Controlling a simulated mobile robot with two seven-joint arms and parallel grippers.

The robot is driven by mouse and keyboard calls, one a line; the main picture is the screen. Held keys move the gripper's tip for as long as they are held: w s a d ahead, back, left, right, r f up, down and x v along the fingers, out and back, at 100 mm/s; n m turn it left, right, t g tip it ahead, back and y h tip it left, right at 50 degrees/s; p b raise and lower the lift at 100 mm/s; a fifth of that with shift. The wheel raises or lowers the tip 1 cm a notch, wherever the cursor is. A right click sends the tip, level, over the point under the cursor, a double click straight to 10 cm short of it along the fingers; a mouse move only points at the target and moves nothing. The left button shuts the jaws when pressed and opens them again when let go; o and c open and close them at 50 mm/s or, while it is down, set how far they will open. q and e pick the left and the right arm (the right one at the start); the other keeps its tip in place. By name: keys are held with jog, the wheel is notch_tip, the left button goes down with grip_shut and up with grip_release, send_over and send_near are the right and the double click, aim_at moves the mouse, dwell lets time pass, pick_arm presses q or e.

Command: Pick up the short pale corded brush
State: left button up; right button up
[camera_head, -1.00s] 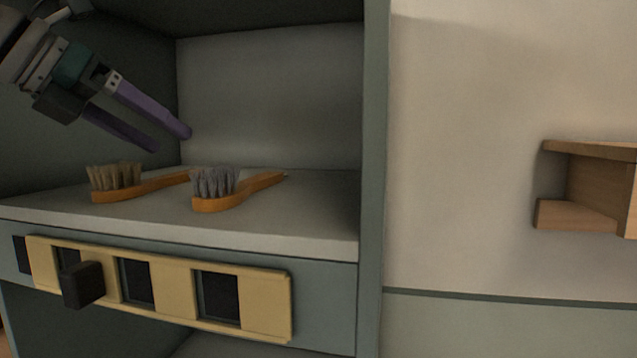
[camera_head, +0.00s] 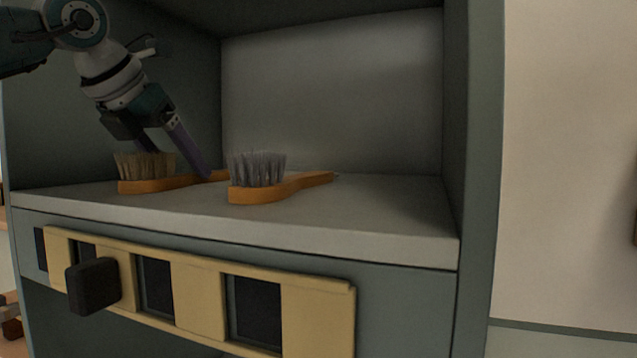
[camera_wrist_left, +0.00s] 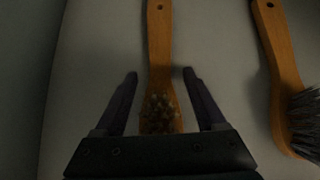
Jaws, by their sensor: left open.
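A brush with pale tan bristles and an orange wooden handle (camera_head: 142,186) lies bristles up on the left of the shelf. In the left wrist view its handle (camera_wrist_left: 159,38) runs away from me, with a hole near its end. I cannot make out a cord on it. My left gripper (camera_head: 180,163) is open and tilted down over this brush. In the left wrist view its fingers (camera_wrist_left: 160,74) lie one on each side of the brush, apart from it. My right gripper is not in view.
A second orange brush with grey bristles (camera_head: 257,170) lies to the right; it also shows in the left wrist view (camera_wrist_left: 279,48). The cabinet shelf (camera_head: 370,220) is bare at right. A yellow slotted panel (camera_head: 198,300) with a dark knob (camera_head: 93,287) is below.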

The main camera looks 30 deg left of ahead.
pick_arm(q)
jog(key=shift+w+f, duration=0.25)
jog(key=shift+w, duration=0.05)
grip_shut()
dwell(0.4)
